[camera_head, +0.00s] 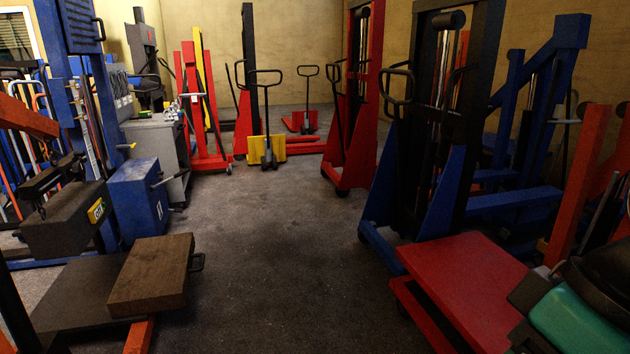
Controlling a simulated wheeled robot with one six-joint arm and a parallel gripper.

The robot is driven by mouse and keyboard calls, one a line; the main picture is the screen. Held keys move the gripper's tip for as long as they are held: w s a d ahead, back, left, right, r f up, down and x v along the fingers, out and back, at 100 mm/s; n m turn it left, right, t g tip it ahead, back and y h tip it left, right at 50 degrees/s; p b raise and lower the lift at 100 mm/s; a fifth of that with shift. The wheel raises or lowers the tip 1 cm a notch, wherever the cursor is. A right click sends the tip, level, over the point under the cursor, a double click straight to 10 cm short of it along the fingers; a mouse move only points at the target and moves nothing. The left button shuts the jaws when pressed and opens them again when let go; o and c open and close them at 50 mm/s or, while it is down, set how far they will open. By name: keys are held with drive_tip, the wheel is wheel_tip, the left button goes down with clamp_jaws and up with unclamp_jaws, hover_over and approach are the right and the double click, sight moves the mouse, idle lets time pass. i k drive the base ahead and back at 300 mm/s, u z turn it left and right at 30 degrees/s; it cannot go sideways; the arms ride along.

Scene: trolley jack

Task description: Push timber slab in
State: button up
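The timber slab (152,274) is a thick brown wooden block at the lower left. It lies at an angle, with its left part over a dark flat plate (75,292) and its right part sticking out past the plate. I cannot make out my gripper in this view.
A dark box (66,222) and a blue box (138,203) stand behind the slab. A red platform (465,287) and a green-and-black object (580,318) are at the lower right. Lifting trucks line the back and right. The middle floor (270,255) is clear.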

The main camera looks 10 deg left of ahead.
sight(155, 276)
drive_tip(key=u, duration=0.3)
drive_tip(key=i, duration=2.15)
drive_tip(key=u, duration=1.05)
drive_tip(key=i, duration=0.9)
drive_tip(key=u, duration=2.15)
drive_tip(key=i, duration=0.7)
drive_tip(key=z, duration=2.15)
